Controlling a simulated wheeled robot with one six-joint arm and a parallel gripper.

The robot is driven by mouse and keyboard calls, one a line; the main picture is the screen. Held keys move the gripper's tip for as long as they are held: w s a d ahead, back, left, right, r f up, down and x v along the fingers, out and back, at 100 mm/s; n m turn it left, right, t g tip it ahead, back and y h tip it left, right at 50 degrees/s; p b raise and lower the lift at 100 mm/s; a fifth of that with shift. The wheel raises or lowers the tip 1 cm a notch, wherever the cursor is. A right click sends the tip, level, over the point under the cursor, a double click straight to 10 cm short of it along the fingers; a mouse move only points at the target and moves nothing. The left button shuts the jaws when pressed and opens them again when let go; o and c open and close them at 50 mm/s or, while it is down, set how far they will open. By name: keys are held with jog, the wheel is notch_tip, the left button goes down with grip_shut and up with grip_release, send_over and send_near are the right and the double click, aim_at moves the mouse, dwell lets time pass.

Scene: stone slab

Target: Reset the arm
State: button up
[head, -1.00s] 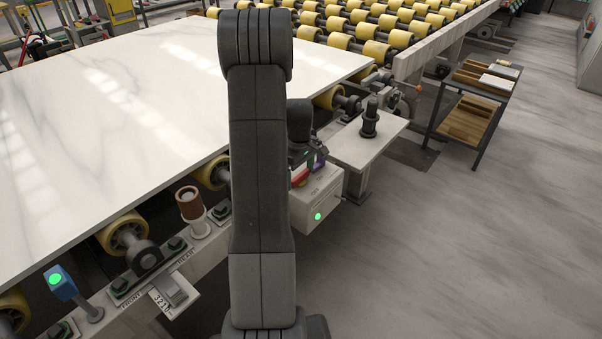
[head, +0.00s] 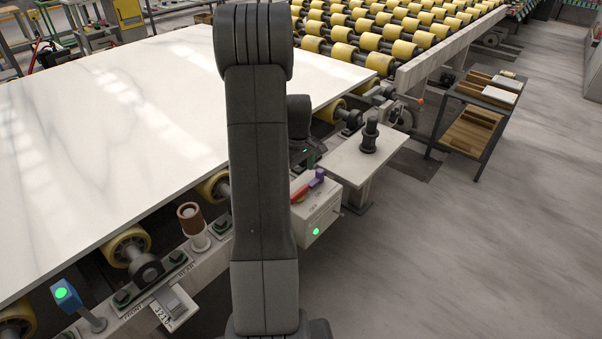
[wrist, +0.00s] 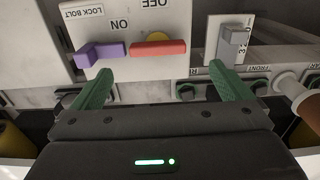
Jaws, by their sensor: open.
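My gripper (wrist: 163,88) shows in the wrist view with its two green fingers spread wide and nothing between them. Beyond the fingertips is a pale control box (wrist: 130,20) with a purple lever (wrist: 101,53) and a red handle (wrist: 158,48). The labels LOCK BOLT, ON and OFF appear upside down. In the head view my arm stands upright in the middle and hides much of my gripper. The box (head: 322,212), red handle (head: 299,193) and purple lever (head: 317,178) show just right of the arm, with a green light on the box.
A large white stone slab (head: 120,130) lies on yellow rollers at left. A blue post with a green light (head: 65,297) and a brown-topped knob (head: 191,218) stand along the front rail. A cart (head: 478,115) stands at right. The floor at lower right is clear.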

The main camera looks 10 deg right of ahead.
jog(key=shift+r, duration=0.5)
jog(key=shift+f, duration=0.1)
